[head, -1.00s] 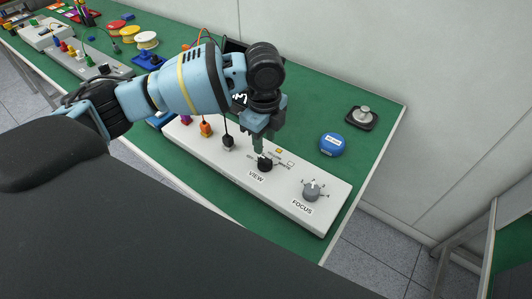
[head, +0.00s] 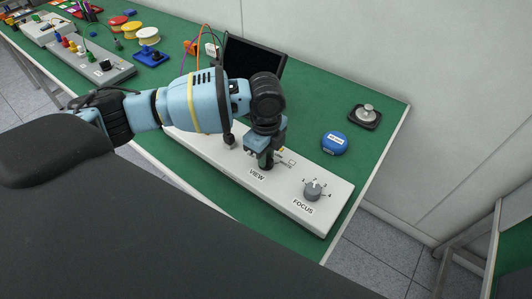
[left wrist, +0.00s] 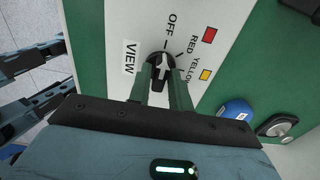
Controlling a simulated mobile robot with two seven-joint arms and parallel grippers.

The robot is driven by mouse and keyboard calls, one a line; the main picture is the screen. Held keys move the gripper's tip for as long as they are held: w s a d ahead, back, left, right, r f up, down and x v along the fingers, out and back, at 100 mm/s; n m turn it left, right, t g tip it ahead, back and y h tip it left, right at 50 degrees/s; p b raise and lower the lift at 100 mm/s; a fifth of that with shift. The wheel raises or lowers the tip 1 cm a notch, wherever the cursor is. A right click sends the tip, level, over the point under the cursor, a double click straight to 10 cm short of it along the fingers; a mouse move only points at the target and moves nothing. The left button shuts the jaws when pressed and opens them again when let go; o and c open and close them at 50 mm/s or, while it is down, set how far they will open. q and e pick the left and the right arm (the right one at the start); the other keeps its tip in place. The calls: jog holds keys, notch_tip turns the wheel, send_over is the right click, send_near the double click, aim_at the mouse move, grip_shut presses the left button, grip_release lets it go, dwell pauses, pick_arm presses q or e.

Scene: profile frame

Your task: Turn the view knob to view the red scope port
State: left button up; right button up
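The black view knob (left wrist: 160,66) shows in the left wrist view, on the white panel (left wrist: 116,22) beside the VIEW label. Its white arrow points to the OFF mark (left wrist: 172,24). The RED label with its red square (left wrist: 210,35) and the YELLOW label with its yellow square (left wrist: 205,75) lie to the right. My left gripper (left wrist: 161,82) has one finger on each side of the knob; whether they press on it I cannot tell. In the head view my left gripper (head: 265,160) is down at the panel and hides most of the knob. My right gripper is not in view.
The grey focus knob (head: 313,190) stands to the right on the same panel. A blue round tin (head: 334,142) and a black dish with a metal-topped item (head: 364,116) lie behind it. A dark screen (head: 252,56) stands behind my arm. Bare green table (head: 350,185) surrounds the panel's right end.

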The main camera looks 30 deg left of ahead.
pick_arm(q)
grip_shut()
jog(key=shift+r+m, duration=0.1)
jog(key=shift+m, duration=0.3)
jog(key=shift+m+p, duration=0.5)
jog(key=shift+m, duration=0.5)
jog(key=m, duration=0.3)
jog(key=shift+m+p, duration=0.3)
jog(key=shift+m, duration=1.2)
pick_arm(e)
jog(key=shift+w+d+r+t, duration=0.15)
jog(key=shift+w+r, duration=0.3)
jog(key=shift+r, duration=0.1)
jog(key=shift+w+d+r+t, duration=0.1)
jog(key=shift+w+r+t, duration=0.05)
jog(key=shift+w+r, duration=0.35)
